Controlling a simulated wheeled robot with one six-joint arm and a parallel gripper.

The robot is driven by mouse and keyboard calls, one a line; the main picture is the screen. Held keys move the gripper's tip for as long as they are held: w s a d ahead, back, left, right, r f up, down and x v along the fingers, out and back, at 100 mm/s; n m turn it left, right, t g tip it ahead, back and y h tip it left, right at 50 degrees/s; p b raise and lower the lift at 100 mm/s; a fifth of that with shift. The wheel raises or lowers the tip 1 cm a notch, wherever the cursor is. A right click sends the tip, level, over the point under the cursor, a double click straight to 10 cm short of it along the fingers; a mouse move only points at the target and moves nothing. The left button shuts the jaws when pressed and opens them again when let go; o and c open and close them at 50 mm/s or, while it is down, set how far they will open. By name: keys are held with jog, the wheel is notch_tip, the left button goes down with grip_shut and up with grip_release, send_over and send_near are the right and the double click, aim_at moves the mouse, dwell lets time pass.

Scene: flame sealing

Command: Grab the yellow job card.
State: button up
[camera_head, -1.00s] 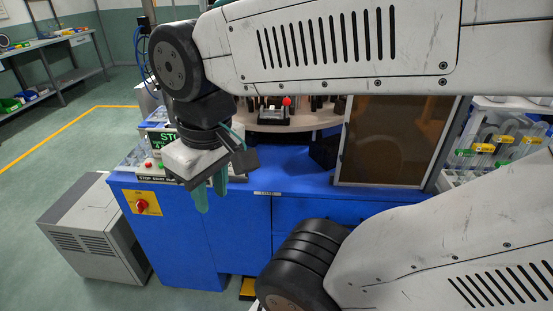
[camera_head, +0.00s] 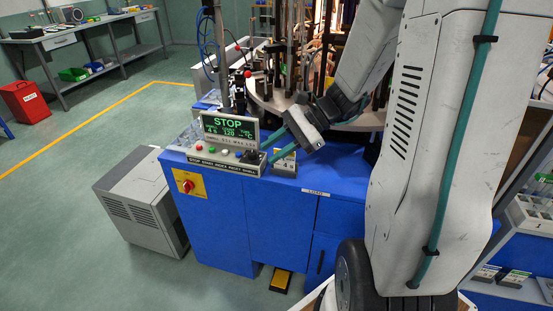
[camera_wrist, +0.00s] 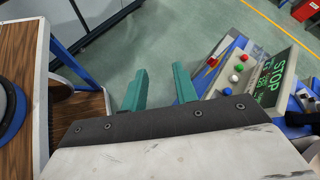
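My gripper (camera_head: 276,147) is over the blue machine cabinet, just right of the control panel (camera_head: 215,157). Its two teal fingers point left and slightly down. In the wrist view my gripper (camera_wrist: 159,88) has its fingers apart with nothing between them. A small pale sign or card with dark print (camera_head: 285,163) stands just beside the fingers on the cabinet, partly hidden; I cannot tell whether it is the job card. I see no clearly yellow job card in either current view.
The green STOP display (camera_head: 229,127) stands close left of my gripper. A round table with upright rods (camera_head: 270,97) lies behind it. A yellow pedal (camera_head: 281,280) is on the floor. A grey box (camera_head: 143,205) stands left of the cabinet; open floor lies beyond.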

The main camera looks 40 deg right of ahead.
aim_at(284, 162)
jog(key=w+d+f+m+t+h, duration=0.1)
jog(key=w+d+f+m+t, duration=0.1)
jog(key=d+f+m+t, duration=0.35)
jog(key=w+d+f+m+t+h, duration=0.1)
jog(key=w+d+f+m+t, duration=0.1)
jog(key=d+f+m, duration=0.5)
jog(key=shift+n, duration=0.75)
jog(key=w, duration=0.2)
jog(key=w+a, duration=0.1)
jog(key=w, duration=0.1)
jog(key=w+a+r, duration=0.1)
jog(key=w, duration=0.1)
grip_shut()
